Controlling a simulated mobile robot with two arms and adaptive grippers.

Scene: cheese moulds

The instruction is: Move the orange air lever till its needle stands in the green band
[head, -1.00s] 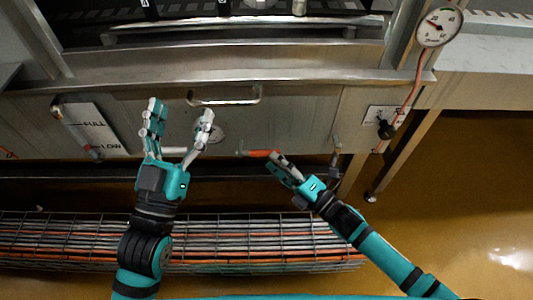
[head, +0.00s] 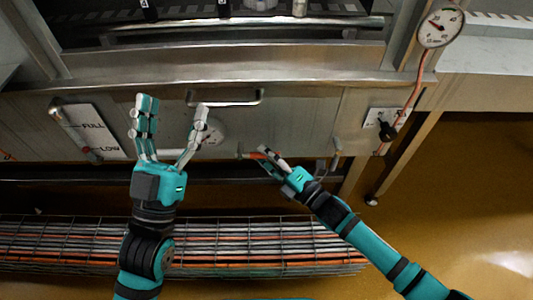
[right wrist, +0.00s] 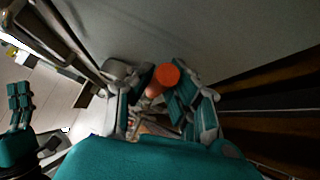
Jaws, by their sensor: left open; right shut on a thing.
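The orange air lever (head: 257,156) lies low on the steel front panel, right of centre. My right gripper (head: 267,155) is around it, covering much of its length. The right wrist view shows the lever's round orange end (right wrist: 166,76) between the fingers of that gripper (right wrist: 155,88). My left gripper (head: 173,103) is open and empty in front of the panel, left of the lever. A pale round dial (head: 214,131) sits on the panel, partly hidden by a left finger; its needle and any green band cannot be made out.
A white-faced gauge (head: 441,26) with a dark needle hangs at top right, a red hose (head: 414,88) below it. A wire cable tray (head: 70,245) runs below.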

